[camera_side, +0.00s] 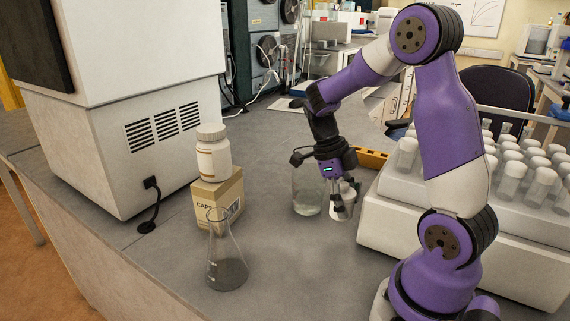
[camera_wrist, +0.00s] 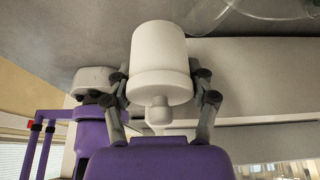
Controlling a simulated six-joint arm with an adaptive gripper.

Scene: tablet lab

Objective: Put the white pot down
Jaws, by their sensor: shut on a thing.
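The white pot (camera_side: 349,201) is held between the fingers of my gripper (camera_side: 343,208), just right of a clear glass jar. In the wrist view the pot (camera_wrist: 160,52) is a plain white cylinder with a wider band and a small rounded knob. The fingers of my gripper (camera_wrist: 160,88) press on it from both sides. In the side view the fingers partly hide the pot. It is low over the grey bench (camera_side: 285,262); I cannot tell whether its base touches.
The glass jar (camera_side: 307,190) stands close to the left of the pot. A white rack of capped vials (camera_side: 400,222) is at the right. A carton (camera_side: 205,205) bears a white bottle (camera_side: 213,155), with a flask (camera_side: 227,268) in front.

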